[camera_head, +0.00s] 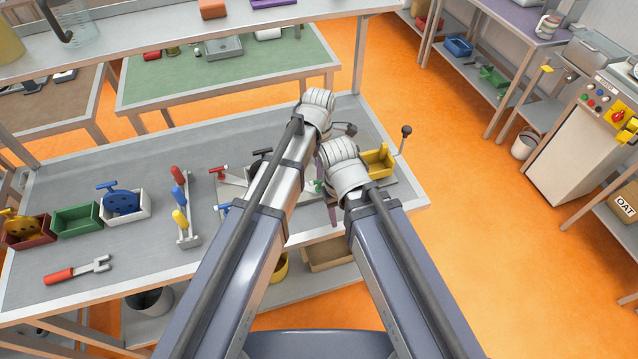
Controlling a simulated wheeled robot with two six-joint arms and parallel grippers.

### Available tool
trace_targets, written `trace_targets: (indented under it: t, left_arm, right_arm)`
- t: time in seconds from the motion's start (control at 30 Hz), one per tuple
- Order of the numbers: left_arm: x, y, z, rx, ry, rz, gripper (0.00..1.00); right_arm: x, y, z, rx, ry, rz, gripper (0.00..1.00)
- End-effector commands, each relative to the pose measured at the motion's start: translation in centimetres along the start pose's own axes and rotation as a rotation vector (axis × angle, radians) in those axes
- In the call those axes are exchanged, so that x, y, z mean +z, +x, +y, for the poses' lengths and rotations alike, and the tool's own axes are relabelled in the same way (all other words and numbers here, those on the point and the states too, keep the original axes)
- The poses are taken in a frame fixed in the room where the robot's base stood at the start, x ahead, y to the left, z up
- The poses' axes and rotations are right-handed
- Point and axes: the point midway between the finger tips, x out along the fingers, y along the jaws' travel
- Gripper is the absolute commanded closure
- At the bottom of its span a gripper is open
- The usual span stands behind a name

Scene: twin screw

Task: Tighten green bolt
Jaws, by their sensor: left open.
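A small green piece, apparently the green bolt's handle (318,186), shows in the gap between my two arms over the workbench. Most of it is hidden by the arms, so I cannot tell how far it is screwed in. My left gripper (345,129) is open beyond the wrist, past the green piece toward the bench's back right. Other T-handles stand nearby: a red one (218,171), a black one (262,153) and a blue one (224,208).
A yellow bin (378,160) and a black-knobbed lever (405,138) stand at the bench's right end. A rack of screwdrivers (183,209), red, green and white bins (76,219) and a red-handled fork tool (78,271) lie left.

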Motion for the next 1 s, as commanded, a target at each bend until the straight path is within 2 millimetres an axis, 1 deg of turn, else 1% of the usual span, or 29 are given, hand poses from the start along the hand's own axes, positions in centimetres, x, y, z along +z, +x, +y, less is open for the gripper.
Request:
trace_targets:
  t: [0.13,0.27,0.47,0.8,0.9,1.0]
  left_arm:
    - [0.0,0.2,-0.1,0.0,0.001,0.0,0.53]
    - [0.0,0.9,-0.1,0.0,0.002,0.0,0.53]
    - [0.0,2.8,-0.1,0.0,0.002,0.0,0.53]
    - [0.0,7.1,-0.1,0.0,0.003,0.0,0.53]
    - [0.0,7.7,-0.1,0.0,0.003,0.0,0.53]
    - [0.0,7.9,-0.1,0.0,0.003,0.0,0.53]
  right_arm:
    - [0.0,0.2,0.0,0.0,0.0,0.0,0.5]
    - [0.0,0.9,-0.1,0.0,0.0,0.0,0.5]
    - [-0.2,2.8,-0.3,0.0,0.001,0.0,0.5]
    - [-0.4,7.0,-0.7,0.0,0.002,0.0,0.5]
    - [-0.4,7.7,-0.7,0.0,0.003,0.0,0.5]
    - [-0.5,7.9,-0.8,0.0,0.003,0.0,0.5]
